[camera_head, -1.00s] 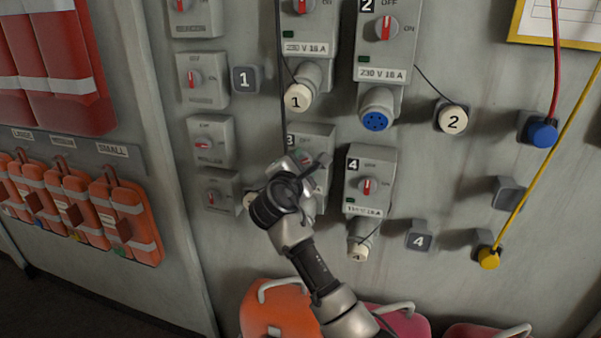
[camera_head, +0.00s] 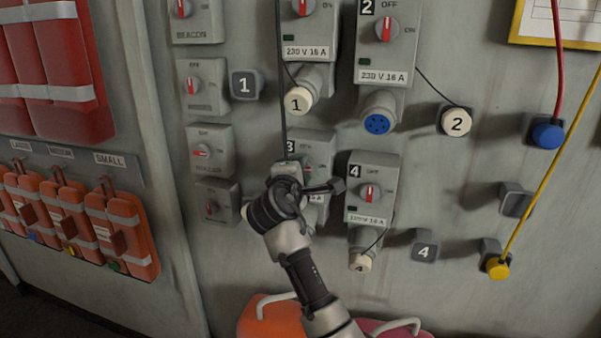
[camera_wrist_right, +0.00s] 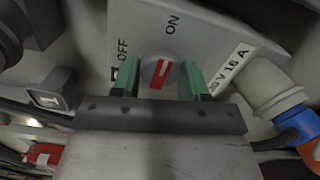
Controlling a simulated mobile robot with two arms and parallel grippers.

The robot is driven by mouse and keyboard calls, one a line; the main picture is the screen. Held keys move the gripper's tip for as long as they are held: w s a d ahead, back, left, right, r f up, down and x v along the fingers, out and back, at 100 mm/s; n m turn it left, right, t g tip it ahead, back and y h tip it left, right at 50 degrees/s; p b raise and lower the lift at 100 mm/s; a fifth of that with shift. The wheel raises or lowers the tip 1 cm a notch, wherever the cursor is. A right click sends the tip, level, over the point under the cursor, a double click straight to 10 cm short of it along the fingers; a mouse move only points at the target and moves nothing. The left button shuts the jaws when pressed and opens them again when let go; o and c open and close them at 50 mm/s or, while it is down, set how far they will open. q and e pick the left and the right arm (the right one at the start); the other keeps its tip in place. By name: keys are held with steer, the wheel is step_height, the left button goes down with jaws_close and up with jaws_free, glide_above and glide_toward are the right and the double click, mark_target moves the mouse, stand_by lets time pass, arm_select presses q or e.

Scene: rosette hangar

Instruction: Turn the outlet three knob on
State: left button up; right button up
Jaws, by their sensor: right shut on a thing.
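The outlet three box (camera_head: 318,147), a grey unit marked 3, is on the wall in the head view, partly hidden behind my right gripper (camera_head: 300,175). In the right wrist view, its round knob (camera_wrist_right: 160,70) with a red stripe sits between the green fingers of that gripper (camera_wrist_right: 158,82), which is shut on it. OFF is to the knob's left and ON above it. The stripe lies roughly along the direction of ON; its exact angle is hard to tell. My left gripper is not in view.
Outlet four (camera_head: 370,190) is close on the right, with outlet one (camera_head: 303,50) and outlet two (camera_head: 385,50) above. Small switch boxes (camera_head: 212,150) are on the left. A blue fitting (camera_wrist_right: 292,120) with a dark cable is below outlet three's grey socket (camera_wrist_right: 268,85).

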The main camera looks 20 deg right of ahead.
steer(key=o, duration=0.9)
steer(key=b+v, duration=0.3)
steer(key=v, duration=0.8)
steer(key=shift+w+b, duration=0.1)
steer(key=shift+b, duration=0.2)
steer(key=shift+f, duration=0.15)
